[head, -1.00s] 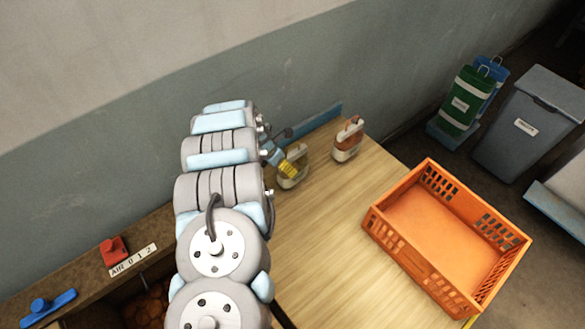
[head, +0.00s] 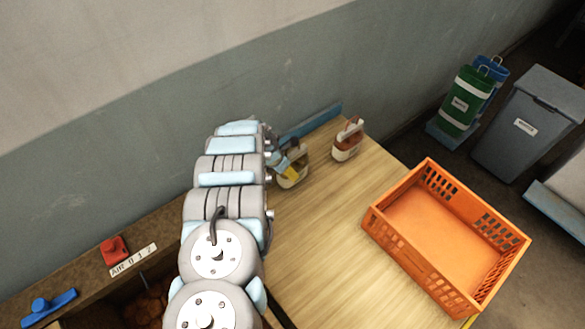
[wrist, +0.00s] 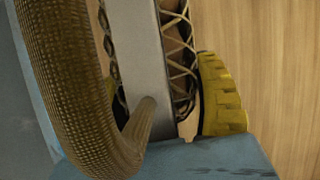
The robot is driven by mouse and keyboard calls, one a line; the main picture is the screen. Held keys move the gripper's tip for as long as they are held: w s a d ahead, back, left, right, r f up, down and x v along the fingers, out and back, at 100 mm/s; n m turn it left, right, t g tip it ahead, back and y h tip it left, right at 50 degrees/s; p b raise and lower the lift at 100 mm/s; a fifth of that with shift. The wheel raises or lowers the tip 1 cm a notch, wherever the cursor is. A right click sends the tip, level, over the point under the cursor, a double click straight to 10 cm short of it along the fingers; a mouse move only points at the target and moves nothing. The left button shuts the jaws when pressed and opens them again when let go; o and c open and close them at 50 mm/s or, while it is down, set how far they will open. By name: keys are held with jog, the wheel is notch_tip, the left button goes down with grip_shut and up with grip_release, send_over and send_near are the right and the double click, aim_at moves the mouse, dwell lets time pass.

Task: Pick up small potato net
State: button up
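A small net sack (head: 300,169) with a pale band stands near the back edge of the wooden table in the head view. It looks yellowish-brown, so I take it for the small potato net. My gripper (head: 285,166) is right at it and covers its left part. In the wrist view the dark mesh of the net (wrist: 178,55) and its grey band fill the middle. One yellow ridged finger of mine stands close to the mesh on the right.
A second small net with reddish contents (head: 348,143) stands to the right on the table (head: 325,225). An orange crate (head: 445,235) sits at the table's right. The wall is close behind; the table middle is clear. Bins (head: 525,125) stand beyond.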

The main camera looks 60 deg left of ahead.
jog(key=c, duration=0.5)
notch_tip(320, 180, up, 4)
jog(key=shift+w+f+p, duration=0.15)
jog(key=shift+f+p, duration=0.05)
jog(key=shift+p, duration=0.3)
jog(key=s+d+r+p, duration=0.2)
jog(key=d+r+p, duration=0.1)
jog(key=p, duration=0.3)
jog(key=s+d+r+p, duration=0.3)
jog(key=d+p, duration=0.1)
jog(key=p, duration=0.1)
jog(key=s+d+r+p, duration=0.3)
jog(key=d+p, duration=0.1)
jog(key=p, duration=0.2)
jog(key=shift+s+d+r+p, duration=0.1)
jog(key=shift+d+r+p, duration=0.1)
jog(key=shift+d+p, duration=0.1)
